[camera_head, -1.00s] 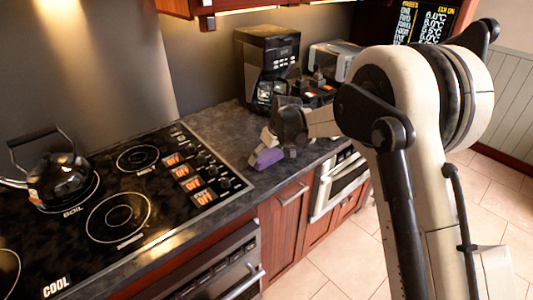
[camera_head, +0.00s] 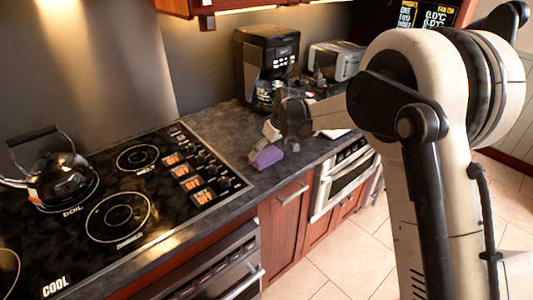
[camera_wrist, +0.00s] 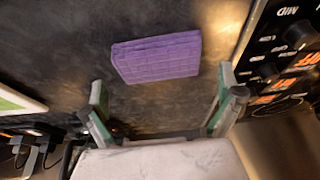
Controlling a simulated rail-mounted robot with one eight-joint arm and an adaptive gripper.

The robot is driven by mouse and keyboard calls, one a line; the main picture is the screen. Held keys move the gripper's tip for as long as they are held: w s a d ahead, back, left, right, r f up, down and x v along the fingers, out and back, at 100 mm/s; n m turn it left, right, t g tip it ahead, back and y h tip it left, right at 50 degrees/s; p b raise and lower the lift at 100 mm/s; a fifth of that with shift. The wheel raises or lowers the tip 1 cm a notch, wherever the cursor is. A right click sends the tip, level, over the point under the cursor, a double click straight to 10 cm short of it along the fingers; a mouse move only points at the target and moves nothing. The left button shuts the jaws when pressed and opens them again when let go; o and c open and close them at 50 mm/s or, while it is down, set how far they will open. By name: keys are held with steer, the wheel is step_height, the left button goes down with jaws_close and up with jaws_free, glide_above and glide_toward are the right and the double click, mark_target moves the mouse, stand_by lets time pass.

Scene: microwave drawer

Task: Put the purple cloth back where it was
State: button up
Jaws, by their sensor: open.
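The purple cloth (camera_head: 267,157) lies on the dark countertop beside the stove's right edge. In the wrist view the cloth (camera_wrist: 157,58) is a folded, quilted rectangle, lying flat, slightly tilted in the picture. My gripper (camera_wrist: 162,105) is open, its two fingers apart, with the cloth beyond the fingertips and nothing between them. In the head view my gripper (camera_head: 271,133) is just above and behind the cloth; its fingers are partly hard to make out.
The stove (camera_head: 120,200) with a kettle (camera_head: 55,178) is at the left. A coffee maker (camera_head: 265,65) and a toaster (camera_head: 336,60) stand at the back. Below the counter are a drawer-like microwave (camera_head: 345,178) and a wooden cabinet (camera_head: 287,225). Counter around the cloth is clear.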

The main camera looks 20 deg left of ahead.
steer(key=v, duration=0.9)
steer(key=s+d+r+m+t, duration=0.15)
steer(key=s+d+r, duration=0.25)
steer(key=d, duration=0.4)
steer(key=s+d+r+m+h, duration=0.1)
steer(key=s+d+r+m, duration=0.1)
steer(key=s+d+r, duration=0.45)
steer(key=s+d+r+m+t, duration=0.1)
steer(key=s+d+r+m, duration=0.15)
steer(key=d, duration=0.75)
steer(key=s+d+f+m+t+h, duration=0.1)
steer(key=s+d+f+m, duration=0.2)
steer(key=s+d, duration=0.5)
steer(key=s+d+f+m+t+h, duration=0.1)
steer(key=s+d+f+m+h, duration=0.1)
steer(key=s+d, duration=0.7)
steer(key=s+f, duration=0.1)
steer(key=s, duration=0.4)
steer(key=shift+m, duration=0.4)
steer(key=shift+f, duration=0.15)
